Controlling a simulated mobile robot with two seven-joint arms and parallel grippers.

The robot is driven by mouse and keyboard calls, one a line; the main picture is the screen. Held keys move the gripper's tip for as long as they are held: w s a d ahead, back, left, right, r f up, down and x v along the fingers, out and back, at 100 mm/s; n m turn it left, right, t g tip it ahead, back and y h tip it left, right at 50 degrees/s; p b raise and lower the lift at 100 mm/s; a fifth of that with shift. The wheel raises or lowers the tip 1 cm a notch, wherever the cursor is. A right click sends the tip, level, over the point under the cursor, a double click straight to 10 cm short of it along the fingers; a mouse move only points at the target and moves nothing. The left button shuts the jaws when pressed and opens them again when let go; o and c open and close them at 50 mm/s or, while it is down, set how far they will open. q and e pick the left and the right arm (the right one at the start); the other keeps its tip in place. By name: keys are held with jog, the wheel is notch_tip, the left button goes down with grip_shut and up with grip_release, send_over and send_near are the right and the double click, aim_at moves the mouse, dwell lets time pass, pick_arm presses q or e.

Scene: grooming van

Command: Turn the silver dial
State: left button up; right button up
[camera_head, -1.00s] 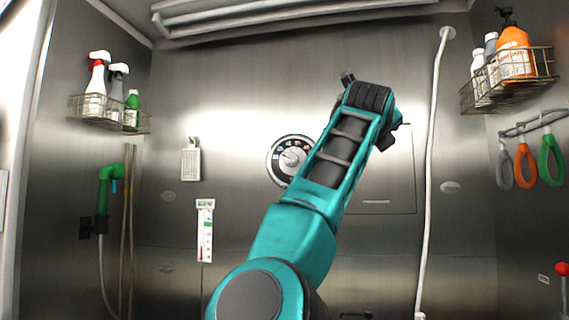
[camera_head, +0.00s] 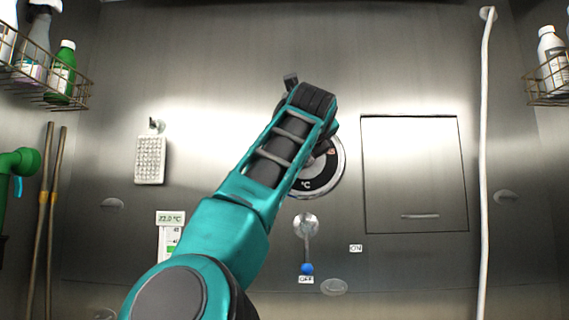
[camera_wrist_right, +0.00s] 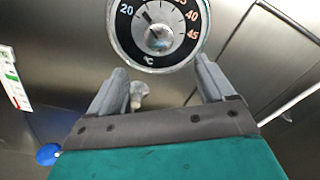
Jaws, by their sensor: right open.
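The silver dial (camera_wrist_right: 158,38) is the knob in the middle of a round black scale with temperature numbers, ending in °C. In the head view the scale's dark face (camera_head: 318,183) shows at its lower right; my right arm covers the rest, with most or all of the knob. My right gripper (camera_wrist_right: 162,74) is open and empty. In the right wrist view its two fingers point toward the dial, spread to either side below its lower rim. They appear apart from it. My left gripper is not in view.
A thermometer (camera_head: 170,232) and a grey brush (camera_head: 150,160) hang left.

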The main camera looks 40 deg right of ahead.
jog(key=p+x, duration=0.4)
jog(key=x, duration=0.8)
jog(key=shift+w+r+p, duration=0.2)
jog(key=shift+p, duration=0.15)
jog(key=shift+w+d+f, duration=0.1)
jog(key=shift+w+d, duration=0.2)
jog(key=shift+w, duration=0.15)
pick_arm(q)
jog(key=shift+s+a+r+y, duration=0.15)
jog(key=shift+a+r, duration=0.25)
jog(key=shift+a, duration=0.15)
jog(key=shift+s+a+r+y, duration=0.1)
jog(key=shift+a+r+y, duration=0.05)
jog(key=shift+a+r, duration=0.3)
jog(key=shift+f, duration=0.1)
pick_arm(e)
jog(key=shift+c, duration=0.4)
jog(key=c, duration=1)
